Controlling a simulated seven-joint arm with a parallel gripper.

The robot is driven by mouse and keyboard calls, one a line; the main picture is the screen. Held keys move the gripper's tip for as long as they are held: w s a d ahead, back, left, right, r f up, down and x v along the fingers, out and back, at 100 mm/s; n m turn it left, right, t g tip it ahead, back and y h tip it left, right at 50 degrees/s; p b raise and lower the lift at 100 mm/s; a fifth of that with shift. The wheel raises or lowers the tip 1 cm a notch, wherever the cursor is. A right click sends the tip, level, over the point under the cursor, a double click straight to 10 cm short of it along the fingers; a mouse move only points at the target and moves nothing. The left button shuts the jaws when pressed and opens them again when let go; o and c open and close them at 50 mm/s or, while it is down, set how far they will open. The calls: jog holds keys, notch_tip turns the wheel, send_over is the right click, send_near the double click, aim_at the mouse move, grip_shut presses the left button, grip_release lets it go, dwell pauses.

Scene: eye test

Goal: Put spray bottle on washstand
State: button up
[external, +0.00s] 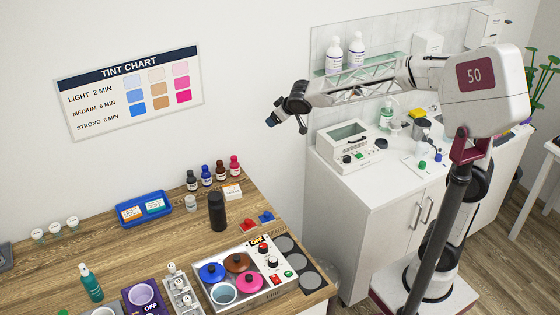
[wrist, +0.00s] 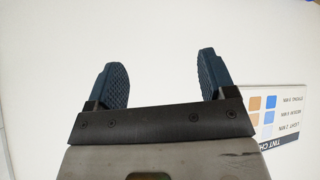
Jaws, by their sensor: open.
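The white cabinet with a worktop, which looks like the washstand (external: 368,188), stands right of the counter. My gripper (external: 284,122) is up in the air near the wall, between the counter and the cabinet and well away from the bottle. In the wrist view its two dark blue fingers (wrist: 162,68) are apart with nothing between them. The bottle is not in the wrist view.
The cabinet top holds a white device (external: 349,146), a green pump bottle (external: 386,115) and small items. A hotplate unit with coloured pots (external: 265,292), a black bottle (external: 217,211) and a blue tray (external: 144,218) occupy the counter. A tint chart (external: 130,92) hangs on the wall.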

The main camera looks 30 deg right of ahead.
jog(key=s+d+f+m+g+h, duration=0.1)
jog(key=s+d+m, duration=0.1)
jog(key=s+d, duration=0.7)
jog(key=s+d+m+g+h, duration=0.15)
jog(key=s+d, duration=0.35)
jog(key=d, duration=0.8)
jog(key=s+d+f+g, duration=0.1)
jog(key=s+d+f, duration=0.1)
jog(key=s, duration=0.5)
jog(key=s+d+f+m+g, duration=0.1)
jog(key=s+d+f, duration=0.1)
jog(key=s+d, duration=0.3)
jog(key=s+d+f+m+g, duration=0.1)
jog(key=s+d, duration=0.3)
jog(key=s, duration=0.5)
jog(key=shift+d+f, duration=0.2)
jog(key=shift+f, duration=0.55)
jog(key=shift+c, duration=0.2)
jog(key=c, duration=0.4)
jog(key=shift+w+a, duration=0.1)
jog(key=shift+w, duration=0.05)
